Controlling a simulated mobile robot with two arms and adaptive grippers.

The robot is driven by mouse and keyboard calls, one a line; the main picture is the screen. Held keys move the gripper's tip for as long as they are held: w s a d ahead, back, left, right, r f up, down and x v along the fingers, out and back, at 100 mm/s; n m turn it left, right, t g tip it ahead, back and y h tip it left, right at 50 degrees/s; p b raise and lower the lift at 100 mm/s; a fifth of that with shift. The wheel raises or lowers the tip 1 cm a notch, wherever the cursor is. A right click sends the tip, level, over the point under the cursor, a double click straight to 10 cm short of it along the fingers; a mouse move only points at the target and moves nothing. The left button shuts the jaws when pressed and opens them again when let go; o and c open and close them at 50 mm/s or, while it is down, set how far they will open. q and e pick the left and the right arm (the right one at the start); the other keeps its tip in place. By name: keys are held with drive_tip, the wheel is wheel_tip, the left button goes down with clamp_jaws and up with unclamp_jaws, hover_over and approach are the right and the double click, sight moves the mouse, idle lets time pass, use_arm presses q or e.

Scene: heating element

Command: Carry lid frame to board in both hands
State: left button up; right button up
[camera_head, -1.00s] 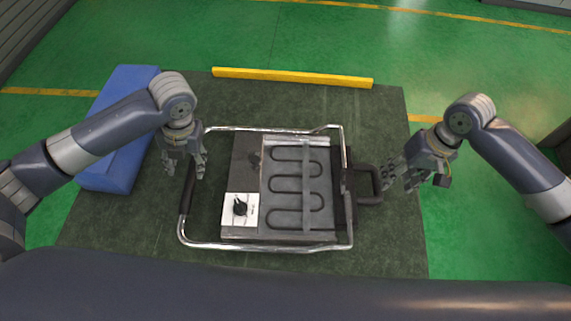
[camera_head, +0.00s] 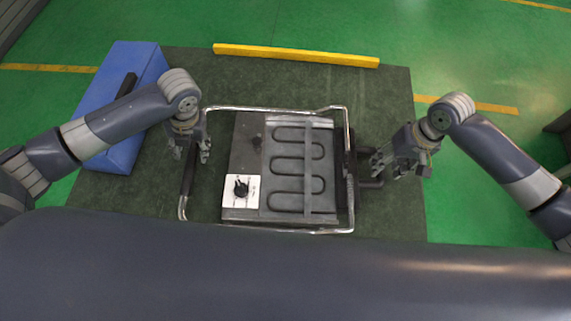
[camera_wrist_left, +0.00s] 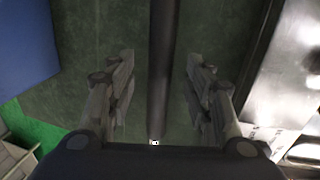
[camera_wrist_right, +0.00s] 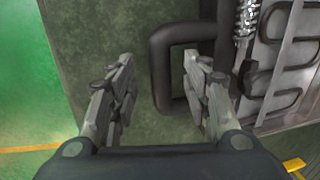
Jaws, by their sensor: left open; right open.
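The lid frame (camera_head: 270,109) is a shiny bent-tube rectangle around a grey heating plate (camera_head: 290,168) with a coil groove. It has a black bar grip (camera_head: 186,178) at the left and a black loop handle (camera_head: 372,183) at the right. My left gripper (camera_head: 190,156) is open over the left grip; in the left wrist view the bar (camera_wrist_left: 162,60) runs between its fingers. My right gripper (camera_head: 384,168) is open over the loop handle; in the right wrist view the loop's outer bar (camera_wrist_right: 160,75) shows between its fingers. Contact cannot be told.
The plate's white panel (camera_head: 250,197) carries a black knob. All this lies on a dark green board (camera_head: 395,100). A blue block (camera_head: 119,155) with a black bar stands at the left, close to my left arm. A yellow bar (camera_head: 297,55) lies along the far edge.

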sight(192, 152)
use_arm(q)
drive_tip(key=shift+a+f, duration=0.2)
drive_tip(key=shift+f, duration=0.85)
drive_tip(key=shift+a+f, duration=0.2)
drive_tip(key=shift+f, duration=0.85)
use_arm(e)
drive_tip(key=shift+a+f, duration=0.25)
drive_tip(key=shift+f, duration=0.85)
drive_tip(key=shift+a+f, duration=0.2)
drive_tip(key=shift+f, duration=0.85)
use_arm(q)
clamp_jaws()
use_arm(e)
clamp_jaws()
use_arm(q)
drive_tip(key=shift+w+r, duration=0.1)
drive_tip(key=shift+r, duration=0.1)
use_arm(e)
drive_tip(key=shift+w+r, duration=0.1)
drive_tip(key=shift+r, duration=0.15)
use_arm(q)
drive_tip(key=shift+w, duration=0.1)
use_arm(e)
drive_tip(key=shift+w, duration=0.1)
